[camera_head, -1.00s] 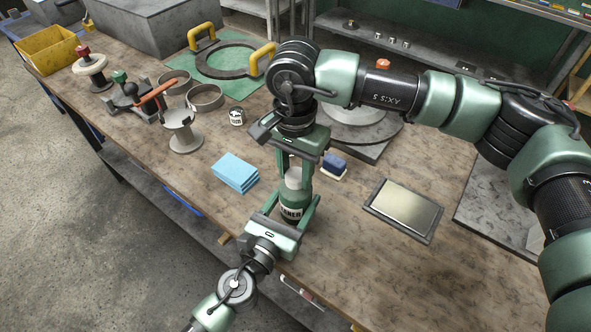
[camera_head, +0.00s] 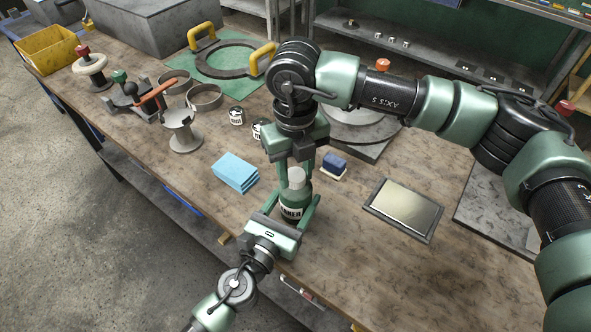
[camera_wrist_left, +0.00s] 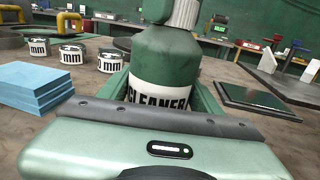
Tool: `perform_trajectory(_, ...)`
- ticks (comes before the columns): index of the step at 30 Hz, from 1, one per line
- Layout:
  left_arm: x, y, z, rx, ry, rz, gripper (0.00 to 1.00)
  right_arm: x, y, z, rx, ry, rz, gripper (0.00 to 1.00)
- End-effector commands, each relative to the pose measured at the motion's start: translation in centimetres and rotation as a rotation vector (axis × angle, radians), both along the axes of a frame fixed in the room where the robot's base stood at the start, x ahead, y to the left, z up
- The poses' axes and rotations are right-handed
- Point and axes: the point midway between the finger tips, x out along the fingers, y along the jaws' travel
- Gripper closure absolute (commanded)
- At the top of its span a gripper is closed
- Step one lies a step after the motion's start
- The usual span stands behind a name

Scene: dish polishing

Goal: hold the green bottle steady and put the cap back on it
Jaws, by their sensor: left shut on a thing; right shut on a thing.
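The green bottle (camera_head: 292,207) with a white "CLEANER" label stands upright near the bench's front edge; it also shows in the left wrist view (camera_wrist_left: 165,58). My left gripper (camera_head: 296,203) is shut around its body from the front. The white cap (camera_head: 296,178) is at the bottle's top, in line with it, and shows at the top edge of the left wrist view (camera_wrist_left: 184,12). My right gripper (camera_head: 296,168) points down from above and is shut on the cap. The neck is hidden, so I cannot tell how far the cap is seated.
Blue folded cloths (camera_head: 235,172) lie left of the bottle. A blue-topped brush or block (camera_head: 333,166) sits close behind right. A framed metal plate (camera_head: 405,207) lies to the right. Small labelled tins (camera_head: 237,116) and a spool (camera_head: 182,132) stand at back left.

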Motion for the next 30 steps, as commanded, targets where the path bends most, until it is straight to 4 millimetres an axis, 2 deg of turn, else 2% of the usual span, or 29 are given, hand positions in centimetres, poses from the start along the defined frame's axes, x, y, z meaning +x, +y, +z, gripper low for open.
perform_trajectory(2,-0.1,0.0,-0.2,0.001,0.004,0.000,1.00,0.0,0.0,0.0,0.001,-0.001,-0.117,1.00)
perform_trajectory(6,-0.1,0.0,-0.2,0.001,0.004,0.000,1.00,0.0,0.0,0.0,0.001,-0.001,-0.114,1.00)
perform_trajectory(7,-0.1,0.0,-0.2,0.001,0.004,0.000,1.00,0.0,0.0,0.0,0.001,-0.001,-0.114,0.61)
perform_trajectory(9,-0.1,0.0,-0.2,0.001,0.004,0.000,1.00,0.0,0.0,0.0,0.001,-0.001,-0.113,0.42)
perform_trajectory(10,-0.1,0.0,-0.2,0.001,0.004,0.000,1.00,0.0,0.0,0.0,0.001,-0.001,-0.113,0.38)
perform_trajectory(19,-0.1,0.0,-0.2,0.001,0.004,-0.001,1.00,0.0,0.0,0.0,0.001,-0.001,-0.111,0.38)
perform_trajectory(22,-0.1,0.0,-0.2,0.001,0.004,-0.001,1.00,0.0,0.0,0.6,0.001,-0.001,-0.111,0.38)
perform_trajectory(26,-0.1,0.0,-0.2,0.001,0.004,-0.001,1.00,0.1,0.1,2.6,0.002,-0.004,-0.111,0.38)
perform_trajectory(30,-0.1,0.0,-0.2,0.001,0.004,-0.001,1.00,0.1,0.1,5.6,0.001,-0.005,-0.111,0.38)
